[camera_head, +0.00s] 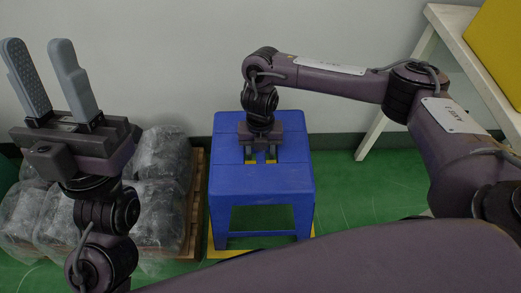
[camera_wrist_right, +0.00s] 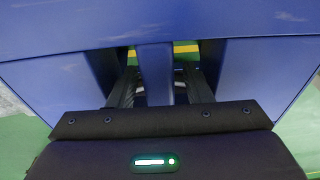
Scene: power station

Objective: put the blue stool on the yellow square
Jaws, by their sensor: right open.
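The blue stool (camera_head: 262,185) stands upright on the green floor in the middle of the head view. Yellow edges of the yellow square (camera_head: 228,253) show at the foot of the stool; the stool hides the rest. My right gripper (camera_head: 260,158) points down at the stool's top. In the right wrist view its open fingers (camera_wrist_right: 158,88) reach into the openings on either side of a blue bar of the stool (camera_wrist_right: 154,70). A yellow strip (camera_wrist_right: 186,48) shows through the gap. My left gripper (camera_head: 52,85) is raised at the left, open and empty, fingers up.
Plastic-wrapped goods (camera_head: 160,205) on a wooden pallet (camera_head: 194,200) stand close to the left of the stool. A white table (camera_head: 440,35) with a yellow box (camera_head: 500,50) is at the upper right. A wall is behind; green floor (camera_head: 345,190) is free to the right.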

